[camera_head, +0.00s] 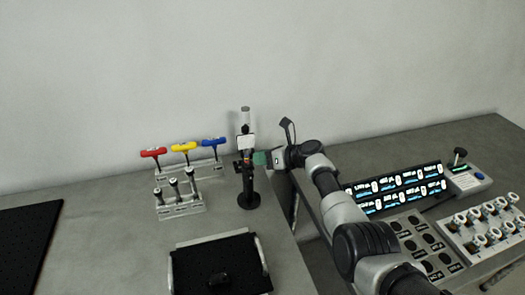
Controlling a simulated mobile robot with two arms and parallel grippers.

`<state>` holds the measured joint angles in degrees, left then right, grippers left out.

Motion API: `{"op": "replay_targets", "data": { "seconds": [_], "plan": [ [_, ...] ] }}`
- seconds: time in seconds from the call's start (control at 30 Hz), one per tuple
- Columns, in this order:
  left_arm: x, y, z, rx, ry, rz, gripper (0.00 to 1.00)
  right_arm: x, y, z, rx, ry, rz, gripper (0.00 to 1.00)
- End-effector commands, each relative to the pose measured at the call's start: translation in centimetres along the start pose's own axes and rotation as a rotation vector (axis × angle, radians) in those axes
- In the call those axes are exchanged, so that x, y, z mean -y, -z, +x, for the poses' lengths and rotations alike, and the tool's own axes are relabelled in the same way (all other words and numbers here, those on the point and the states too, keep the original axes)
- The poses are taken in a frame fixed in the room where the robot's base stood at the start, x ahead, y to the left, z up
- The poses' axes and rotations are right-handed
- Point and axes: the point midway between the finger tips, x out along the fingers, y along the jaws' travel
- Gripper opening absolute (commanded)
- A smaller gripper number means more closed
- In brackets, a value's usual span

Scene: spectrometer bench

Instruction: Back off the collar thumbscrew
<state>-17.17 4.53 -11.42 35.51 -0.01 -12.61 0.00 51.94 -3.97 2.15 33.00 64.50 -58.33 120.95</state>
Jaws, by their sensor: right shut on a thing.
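A black post stand (248,196) with a round base stands upright near the right edge of the left bench. It carries a white block (246,142) and a clear cylinder (245,115) at its top. My right gripper (259,158) reaches in from the right and is shut at the collar on the post's upper part. The collar thumbscrew is hidden or too small to make out at the jaws. My left gripper is not in view.
Red (153,153), yellow (184,147) and blue (213,142) T-handled tools stand in a rack left of the post. A black tray (218,268) lies in front. A display panel (398,189) and a rack of several white-topped parts (487,228) are at right. A gap separates the benches.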

Motion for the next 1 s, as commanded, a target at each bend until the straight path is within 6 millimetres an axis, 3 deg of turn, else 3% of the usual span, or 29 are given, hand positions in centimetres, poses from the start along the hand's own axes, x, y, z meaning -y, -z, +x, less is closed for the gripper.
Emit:
{"op": "replay_targets", "data": {
  "seconds": [0.3, 0.93, 0.97, 1.0],
  "plan": [
    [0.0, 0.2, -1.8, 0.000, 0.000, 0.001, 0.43, -0.2, -0.1, 0.0, 0.000, 0.064, -0.155, 0.00],
    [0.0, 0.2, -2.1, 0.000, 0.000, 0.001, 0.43, -0.2, 0.0, 0.0, 0.001, 0.085, -0.206, 0.00],
    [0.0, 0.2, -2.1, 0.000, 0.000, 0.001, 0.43, -0.2, 0.0, 0.0, 0.001, 0.085, -0.206, 0.20],
    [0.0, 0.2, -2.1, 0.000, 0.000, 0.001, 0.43, -0.2, 0.0, 0.0, 0.001, 0.085, -0.206, 0.26]
  ]
}}
